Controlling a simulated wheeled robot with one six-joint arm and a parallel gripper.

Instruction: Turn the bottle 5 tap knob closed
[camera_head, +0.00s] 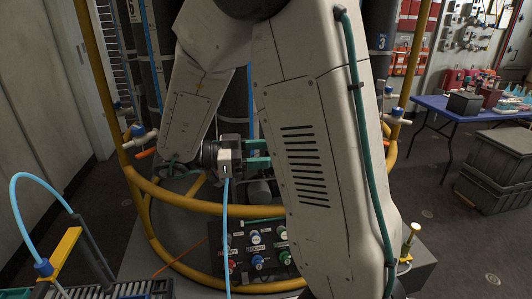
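A dark bottle with a 5 mark (133,38) stands at the upper left, partly cut by the frame's top edge and my arm. I cannot make out its tap knob for certain. My gripper (262,154) is low in the middle of the view, pointing right. Its two teal fingers are apart, one above the other. Their tips run behind my large white arm link, so I cannot see whether anything is between them.
A yellow rail frame (104,85) curves around the bottles. A dark panel (222,240) with coloured knobs sits below my gripper. A blue table (440,104) with boxes and a grey crate (497,178) stand at the right. Grey floor lies open before them.

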